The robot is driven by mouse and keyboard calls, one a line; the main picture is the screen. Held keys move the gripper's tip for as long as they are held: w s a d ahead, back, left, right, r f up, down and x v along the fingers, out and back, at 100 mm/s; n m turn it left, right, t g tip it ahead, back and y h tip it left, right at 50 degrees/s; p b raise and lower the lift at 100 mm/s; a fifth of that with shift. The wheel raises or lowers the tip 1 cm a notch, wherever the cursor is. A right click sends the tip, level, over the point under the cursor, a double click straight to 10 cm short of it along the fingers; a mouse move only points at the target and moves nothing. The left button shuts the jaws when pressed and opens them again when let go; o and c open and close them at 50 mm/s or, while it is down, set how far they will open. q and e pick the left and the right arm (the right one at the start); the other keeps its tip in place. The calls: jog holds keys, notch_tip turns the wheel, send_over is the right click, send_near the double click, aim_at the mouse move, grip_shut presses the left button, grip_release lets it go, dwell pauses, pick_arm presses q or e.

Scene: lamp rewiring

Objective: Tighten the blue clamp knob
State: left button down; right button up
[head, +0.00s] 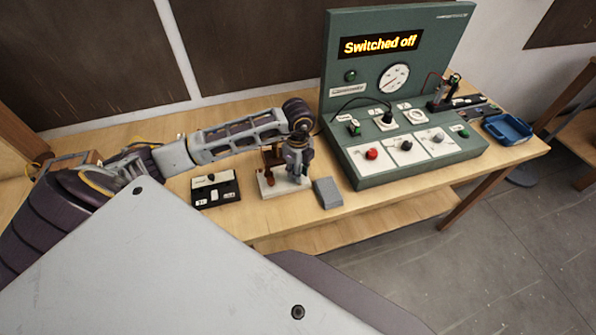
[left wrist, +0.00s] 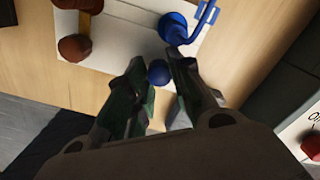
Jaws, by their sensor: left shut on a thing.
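The blue clamp knob (left wrist: 158,73) is a small round ball between my left gripper's fingertips in the left wrist view. My left gripper (head: 294,176) is shut on it, pointing down over a small white base; the left wrist view also shows its dark green fingers (left wrist: 156,82). A blue clamp part (left wrist: 178,28) with a bent rod stands just beyond the fingertips on the white base (left wrist: 120,40). In the head view the gripper hides the knob. My right gripper is not in view.
Brown pieces (left wrist: 75,47) stand on the same base. A black switch box (head: 215,190) is to the left and a grey block (head: 327,193) to the right. A green panel (head: 395,60) reads "Switched off". A blue tray (head: 508,129) is at the far right.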

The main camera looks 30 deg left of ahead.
pick_arm(q)
jog(key=m+b, duration=0.4)
jog(key=m, duration=0.1)
jog(key=shift+f+m, duration=0.1)
jog(key=shift+m, duration=0.3)
jog(key=m+b, duration=0.2)
jog(key=m, duration=0.1)
jog(key=shift+a+b, duration=0.1)
jog(key=shift+b, duration=0.25)
jog(key=m+b, duration=0.3)
jog(key=m, duration=0.1)
jog(key=shift+m, duration=0.4)
jog(key=shift+m+b, duration=0.4)
jog(key=shift+m, duration=0.3)
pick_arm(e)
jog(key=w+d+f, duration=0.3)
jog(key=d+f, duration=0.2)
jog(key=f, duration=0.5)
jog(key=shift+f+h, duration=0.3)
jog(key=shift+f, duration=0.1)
pick_arm(q)
jog(key=shift+r, duration=0.2)
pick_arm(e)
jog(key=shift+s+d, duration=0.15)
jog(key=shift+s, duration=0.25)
